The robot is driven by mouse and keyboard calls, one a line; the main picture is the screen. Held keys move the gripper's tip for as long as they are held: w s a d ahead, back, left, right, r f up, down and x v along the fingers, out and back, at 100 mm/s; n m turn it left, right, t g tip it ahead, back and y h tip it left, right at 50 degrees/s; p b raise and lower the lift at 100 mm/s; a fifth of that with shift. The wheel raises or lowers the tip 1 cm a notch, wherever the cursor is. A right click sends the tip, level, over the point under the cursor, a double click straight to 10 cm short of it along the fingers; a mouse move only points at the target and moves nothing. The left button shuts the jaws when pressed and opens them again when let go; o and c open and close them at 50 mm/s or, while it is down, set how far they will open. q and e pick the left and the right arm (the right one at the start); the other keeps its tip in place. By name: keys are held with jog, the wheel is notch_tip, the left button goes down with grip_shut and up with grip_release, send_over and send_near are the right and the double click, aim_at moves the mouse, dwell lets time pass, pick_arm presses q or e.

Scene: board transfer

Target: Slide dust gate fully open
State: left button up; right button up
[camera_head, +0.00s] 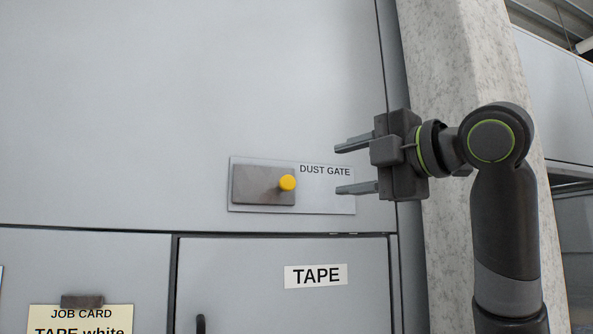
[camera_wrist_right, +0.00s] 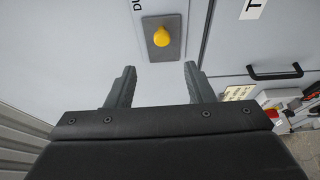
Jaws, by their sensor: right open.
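The dust gate is a grey sliding plate (camera_head: 250,186) with a yellow knob (camera_head: 287,183), set on a lighter backing plate (camera_head: 325,202) labelled DUST GATE on the grey panel. The grey plate sits at the left part of the backing plate. My right gripper (camera_head: 352,167) is open and empty, to the right of the knob and apart from it. In the right wrist view the knob (camera_wrist_right: 161,38) shows beyond and between the two open fingers (camera_wrist_right: 157,82). My left gripper is not in view.
A door labelled TAPE (camera_head: 316,275) with a dark handle (camera_head: 201,323) is below. A job card (camera_head: 80,318) reading TAPE white is at lower left. A pale speckled column (camera_head: 455,60) stands behind my right arm. The panel above the gate is clear.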

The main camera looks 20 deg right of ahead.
jog(key=p, duration=0.2)
send_near(291, 182)
jog(key=x, duration=0.2)
jog(key=p+x, duration=0.2)
jog(key=x, duration=0.3)
jog(key=shift+w+a+r, duration=0.15)
jog(key=shift+w, duration=0.1)
jog(key=shift+w+a+p, duration=0.15)
jog(key=shift+w+p, duration=0.15)
jog(key=shift+w, duration=0.05)
jog(key=shift+w+a+f, duration=0.2)
jog(key=shift+w+a, duration=0.05)
jog(key=shift+w, duration=0.2)
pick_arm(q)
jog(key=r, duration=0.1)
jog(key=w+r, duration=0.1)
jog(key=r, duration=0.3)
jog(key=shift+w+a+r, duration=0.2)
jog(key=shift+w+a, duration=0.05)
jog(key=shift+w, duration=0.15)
pick_arm(e)
jog(key=shift+s+d, duration=0.1)
jog(key=shift+c, duration=0.3)
jog(key=shift+c, duration=1.2)
grip_shut()
